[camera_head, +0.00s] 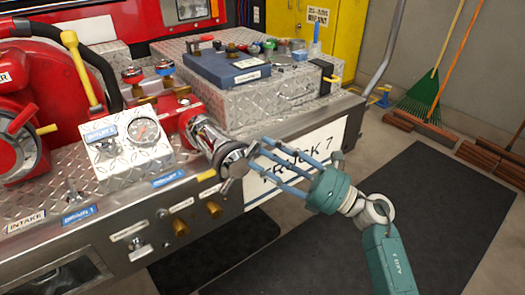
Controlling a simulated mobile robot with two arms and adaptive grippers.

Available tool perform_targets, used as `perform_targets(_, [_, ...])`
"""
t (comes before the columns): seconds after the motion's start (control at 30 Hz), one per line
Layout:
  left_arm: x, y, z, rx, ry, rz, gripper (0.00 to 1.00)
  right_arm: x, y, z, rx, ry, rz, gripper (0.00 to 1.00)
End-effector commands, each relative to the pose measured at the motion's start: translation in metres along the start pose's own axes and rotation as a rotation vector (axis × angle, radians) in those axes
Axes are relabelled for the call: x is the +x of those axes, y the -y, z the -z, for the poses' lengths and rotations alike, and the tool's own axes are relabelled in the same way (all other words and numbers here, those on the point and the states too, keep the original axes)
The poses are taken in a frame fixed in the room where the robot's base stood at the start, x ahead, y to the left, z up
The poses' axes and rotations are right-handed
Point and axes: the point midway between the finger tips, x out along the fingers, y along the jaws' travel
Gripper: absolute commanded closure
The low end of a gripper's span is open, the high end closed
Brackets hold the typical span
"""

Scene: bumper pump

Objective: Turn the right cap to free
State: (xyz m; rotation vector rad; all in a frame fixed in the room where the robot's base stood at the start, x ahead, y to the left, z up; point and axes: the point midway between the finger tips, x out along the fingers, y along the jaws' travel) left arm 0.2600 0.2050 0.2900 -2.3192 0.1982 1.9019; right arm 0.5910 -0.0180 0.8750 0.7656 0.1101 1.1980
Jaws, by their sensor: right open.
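A chrome cap (233,161) closes the end of the red and chrome outlet on the right side of the bumper pump. It faces right, out over the bumper edge. My right gripper (266,163) comes in from the lower right with its long blue fingers spread and pointing left at the cap. The fingertips are close to the cap's right side; I cannot tell whether any finger touches it. Nothing shows between the fingers. My left gripper is out of the picture.
Red pump housing (40,95) fills the left. A diamond-plate box (285,88) carrying tools is behind. The bumper's TRUCK 7 sign (322,163) lies behind my right fingers. The dark floor mat (420,190) is clear.

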Motion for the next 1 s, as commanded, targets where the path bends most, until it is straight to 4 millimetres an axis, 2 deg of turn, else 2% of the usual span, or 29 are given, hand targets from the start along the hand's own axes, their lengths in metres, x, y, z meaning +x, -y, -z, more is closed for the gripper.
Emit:
perform_targets(0.17, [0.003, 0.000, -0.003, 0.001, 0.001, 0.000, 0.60, 0.015, 0.000, 0.000, 0.002, 0.000, 0.000, 0.55])
perform_targets(0.47, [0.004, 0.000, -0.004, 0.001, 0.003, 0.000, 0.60, 0.016, 0.000, 0.001, 0.002, 0.000, 0.000, 0.55])
perform_targets(0.7, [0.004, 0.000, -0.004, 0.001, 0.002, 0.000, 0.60, 0.016, 0.000, 0.000, 0.001, 0.001, 0.001, 1.00])
perform_targets(1.0, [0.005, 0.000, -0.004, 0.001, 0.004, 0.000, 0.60, 0.013, 0.001, -0.002, -0.012, -0.006, 0.003, 1.00])
